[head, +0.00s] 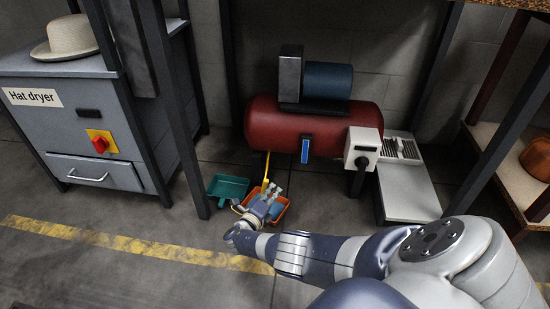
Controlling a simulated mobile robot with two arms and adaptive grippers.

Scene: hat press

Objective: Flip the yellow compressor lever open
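The red compressor (270,124) stands against the back wall with a blue motor on top. The thin yellow lever (266,171) hangs down below the tank's left part, roughly vertical. My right gripper (272,189) is low in front of the compressor, close to the lever's lower end. Its two fingertips look apart with nothing between them. I cannot tell whether a finger touches the lever. My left gripper is not in view.
A green tray (228,187) and an orange tray (250,199) sit on the floor below the compressor, the orange one partly hidden by my gripper. The hat dryer (62,122) stands left. A grey bench (408,192) is right. Dark posts rise nearby.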

